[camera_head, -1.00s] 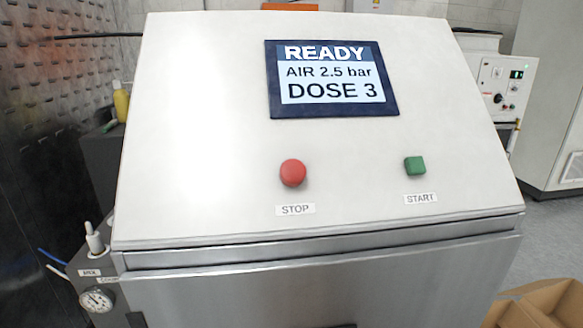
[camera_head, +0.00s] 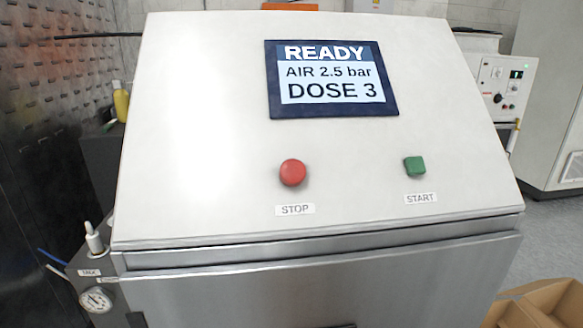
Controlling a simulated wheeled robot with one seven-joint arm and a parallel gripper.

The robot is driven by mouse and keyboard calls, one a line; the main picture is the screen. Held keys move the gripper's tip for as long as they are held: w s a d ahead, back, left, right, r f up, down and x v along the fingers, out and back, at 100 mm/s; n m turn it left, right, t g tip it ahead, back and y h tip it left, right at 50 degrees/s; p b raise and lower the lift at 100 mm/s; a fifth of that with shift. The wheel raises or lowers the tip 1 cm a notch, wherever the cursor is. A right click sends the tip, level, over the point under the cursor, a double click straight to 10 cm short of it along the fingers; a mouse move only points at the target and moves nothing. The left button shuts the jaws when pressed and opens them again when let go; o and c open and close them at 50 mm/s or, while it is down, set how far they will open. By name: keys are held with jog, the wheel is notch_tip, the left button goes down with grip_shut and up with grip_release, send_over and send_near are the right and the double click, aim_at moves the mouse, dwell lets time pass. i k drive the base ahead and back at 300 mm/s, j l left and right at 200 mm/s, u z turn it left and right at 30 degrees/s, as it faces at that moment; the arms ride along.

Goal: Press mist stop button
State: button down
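The red round stop button (camera_head: 292,172) sits on the lower middle of a sloped white control panel (camera_head: 200,130). A label reading STOP (camera_head: 295,210) is just below it. A green square start button (camera_head: 414,167) is to its right, above a label reading START (camera_head: 420,198). A dark-framed screen (camera_head: 331,79) above the buttons reads READY, AIR 2.5 bar, DOSE 3. Nothing covers the buttons. My gripper is not in view.
A pressure gauge (camera_head: 96,299) and a white-topped fitting (camera_head: 94,238) stick out at the lower left. Cardboard boxes (camera_head: 545,303) lie at the lower right. Another white control box (camera_head: 505,85) stands behind on the right. The space before the panel looks clear.

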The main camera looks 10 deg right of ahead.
aim_at(293, 171)
jog(key=l+u, duration=0.15)
jog(key=u, duration=0.25)
jog(key=l+u, duration=0.15)
jog(key=u, duration=0.3)
jog(key=l+u, duration=0.1)
jog(key=u, duration=0.3)
jog(key=l+u, duration=0.15)
jog(key=u, duration=0.25)
